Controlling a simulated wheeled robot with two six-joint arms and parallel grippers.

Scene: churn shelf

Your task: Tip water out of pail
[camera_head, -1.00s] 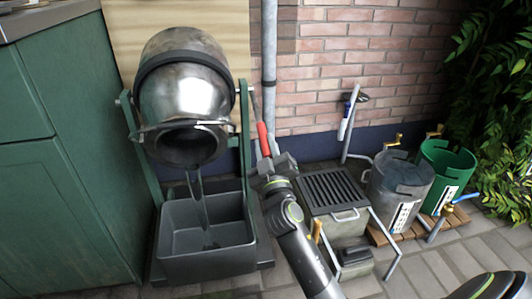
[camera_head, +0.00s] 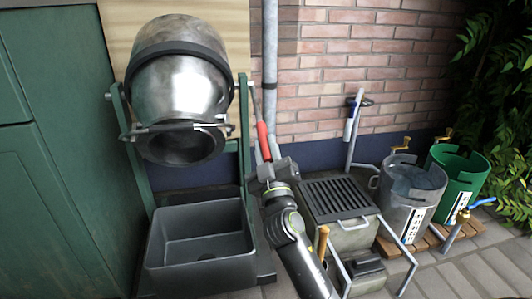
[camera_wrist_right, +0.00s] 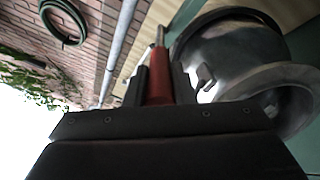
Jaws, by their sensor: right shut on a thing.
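A shiny metal drum-shaped pail (camera_head: 180,80) hangs tilted in a green frame (camera_head: 240,110), its dark open mouth facing forward and down. A grey basin (camera_head: 200,270) stands below the mouth; no stream shows between them, and I cannot make out any water in the basin. My right gripper (camera_head: 268,160) is shut on the red grip of a lever (camera_head: 262,138) beside the frame. The red grip also shows between the fingers in the right wrist view (camera_wrist_right: 160,82), with the pail (camera_wrist_right: 235,55) right of it. My left gripper is out of view.
A grated stand (camera_head: 335,198) with metal bars is right of my right arm. A clear bucket (camera_head: 408,195) and a green bucket (camera_head: 458,175) stand on wooden slats farther right. A green cabinet (camera_head: 60,170) is at left, a brick wall (camera_head: 330,60) behind.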

